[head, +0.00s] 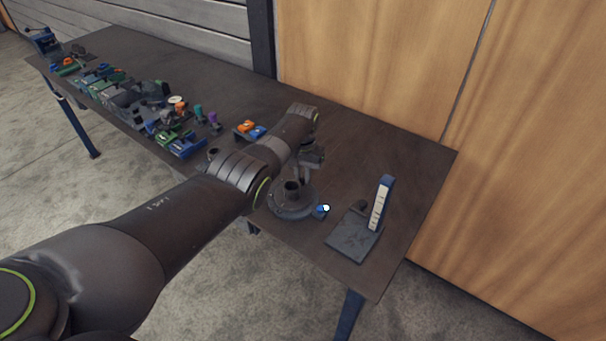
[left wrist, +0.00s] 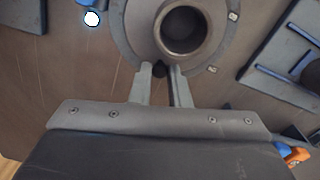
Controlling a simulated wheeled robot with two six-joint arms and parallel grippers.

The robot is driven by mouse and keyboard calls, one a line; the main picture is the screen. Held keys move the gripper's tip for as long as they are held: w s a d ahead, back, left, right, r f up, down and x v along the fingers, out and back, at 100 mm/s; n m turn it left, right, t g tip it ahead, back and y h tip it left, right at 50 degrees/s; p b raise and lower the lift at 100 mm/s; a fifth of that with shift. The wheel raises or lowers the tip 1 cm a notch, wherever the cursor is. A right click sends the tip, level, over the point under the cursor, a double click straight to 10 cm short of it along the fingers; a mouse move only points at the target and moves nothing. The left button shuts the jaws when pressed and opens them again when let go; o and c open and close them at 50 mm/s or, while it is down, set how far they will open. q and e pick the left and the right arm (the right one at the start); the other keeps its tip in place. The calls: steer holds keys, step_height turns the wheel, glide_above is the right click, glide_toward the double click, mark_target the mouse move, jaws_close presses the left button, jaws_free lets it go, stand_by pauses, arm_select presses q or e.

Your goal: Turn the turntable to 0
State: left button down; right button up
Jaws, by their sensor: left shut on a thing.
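The turntable (head: 297,211) is a round grey disc with an upright pipe stub (head: 292,187) at its middle, near the front edge of the table. In the left wrist view the disc (left wrist: 133,45) fills the top middle, with the open pipe ring (left wrist: 181,30) on it and small pale marks on its rim. My left gripper (left wrist: 160,76) is at the disc's near rim, its fingers shut on a small dark peg (left wrist: 160,69) beside the pipe. In the head view my wrist partly hides the gripper (head: 305,176). My right gripper is not in view.
A blue block with a white round spot (head: 322,211) sits beside the disc. A dark plate (head: 350,243) with a blue upright bearing a pale strip (head: 381,203) stands to the right. Orange and blue pieces (head: 250,128) lie behind; many small parts crowd the table's left.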

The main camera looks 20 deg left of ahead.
arm_select(q)
steer(key=c, duration=1.4)
jaws_free()
steer(key=shift+o, duration=0.2)
steer(key=shift+r+p, duration=0.3)
steer(key=shift+r, duration=0.25)
step_height(320, 180, up, 5)
steer(key=shift+r+p, duration=0.2)
steer(key=shift+p, duration=0.5)
step_height(320, 180, up, 11)
steer(key=b, duration=0.1)
steer(key=shift+b, duration=0.35)
steer(key=shift+f, duration=0.1)
